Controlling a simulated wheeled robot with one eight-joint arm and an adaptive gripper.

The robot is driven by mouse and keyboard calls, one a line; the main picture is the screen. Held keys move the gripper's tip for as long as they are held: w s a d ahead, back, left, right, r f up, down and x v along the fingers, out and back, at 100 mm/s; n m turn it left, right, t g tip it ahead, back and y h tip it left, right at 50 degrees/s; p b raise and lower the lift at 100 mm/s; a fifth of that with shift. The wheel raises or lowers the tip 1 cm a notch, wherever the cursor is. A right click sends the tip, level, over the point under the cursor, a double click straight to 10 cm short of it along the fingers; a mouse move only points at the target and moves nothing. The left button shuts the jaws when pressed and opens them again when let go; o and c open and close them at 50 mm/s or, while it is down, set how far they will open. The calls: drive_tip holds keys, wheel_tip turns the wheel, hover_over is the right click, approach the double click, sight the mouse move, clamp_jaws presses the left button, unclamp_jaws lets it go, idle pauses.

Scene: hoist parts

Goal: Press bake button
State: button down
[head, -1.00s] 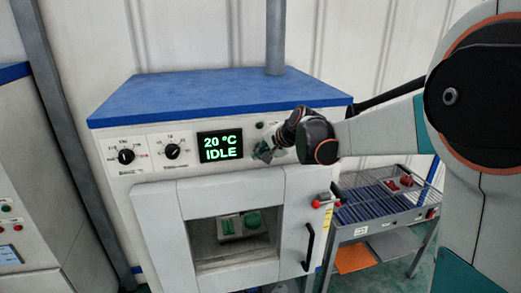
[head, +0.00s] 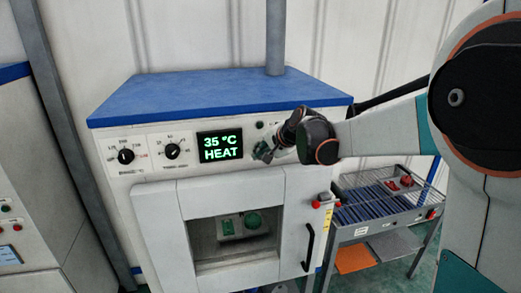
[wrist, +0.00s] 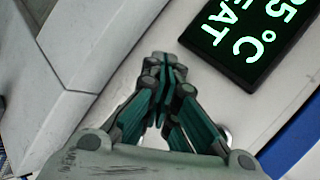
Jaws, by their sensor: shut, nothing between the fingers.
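The oven (head: 220,100) has a blue top and a white front panel. Its display (head: 220,146) glows green and reads 35 °C HEAT; the display also shows at the upper right of the wrist view (wrist: 247,35). My gripper (head: 262,153) is just right of the display, close to the panel. In the wrist view my gripper (wrist: 160,65) is shut and empty, with its fingertips by the pale panel. The bake button cannot be made out; the gripper may hide it. The oven door (head: 160,215) is shut.
Two black dials (head: 126,156) (head: 172,151) sit left of the display. The door has a black handle (head: 309,247) at its right. Through the window, green parts (head: 252,221) show inside. A metal rack table (head: 385,205) with red parts stands at the right.

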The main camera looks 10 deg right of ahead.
drive_tip(key=shift+s, duration=0.55)
drive_tip(key=s, duration=0.5)
idle(0.6)
